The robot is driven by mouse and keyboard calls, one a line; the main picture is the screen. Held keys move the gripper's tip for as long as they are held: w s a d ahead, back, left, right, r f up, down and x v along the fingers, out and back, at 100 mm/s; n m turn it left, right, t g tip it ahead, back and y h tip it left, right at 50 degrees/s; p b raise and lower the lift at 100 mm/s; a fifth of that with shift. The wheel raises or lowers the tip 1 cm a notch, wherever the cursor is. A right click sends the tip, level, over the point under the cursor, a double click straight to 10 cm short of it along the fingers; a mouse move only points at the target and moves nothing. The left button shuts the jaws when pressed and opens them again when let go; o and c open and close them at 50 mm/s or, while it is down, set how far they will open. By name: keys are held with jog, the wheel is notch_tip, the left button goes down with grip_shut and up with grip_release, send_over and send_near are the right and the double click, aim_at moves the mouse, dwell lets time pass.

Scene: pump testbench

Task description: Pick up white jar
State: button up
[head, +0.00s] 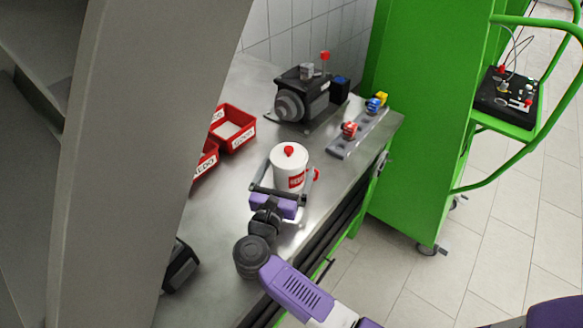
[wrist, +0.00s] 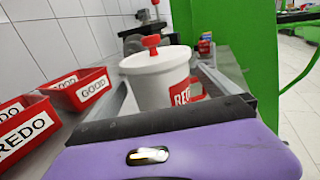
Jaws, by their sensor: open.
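The white jar (head: 286,172) stands upright on the metal bench, with a red knob on its lid and a red label on its side. It also shows in the wrist view (wrist: 158,80), straight ahead of the purple gripper body. My gripper (head: 286,175) is open, with one finger along the left side of the jar and the other along its right side. I cannot tell whether either finger touches the jar. The jar's lowest part is hidden behind the gripper.
Red bins (head: 233,128) labelled GOOD and REDO lie to the left. A dark pump (head: 301,95) stands behind the jar. A grey strip (head: 359,132) with red, yellow and blue parts is at the back right. A green cabinet (head: 420,110) stands beyond the bench's right end.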

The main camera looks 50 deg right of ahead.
jog(key=shift+x, duration=1)
jog(key=c, duration=1.7)
jog(key=shift+r, duration=0.1)
jog(key=shift+c, duration=0.2)
jog(key=shift+r, duration=0.15)
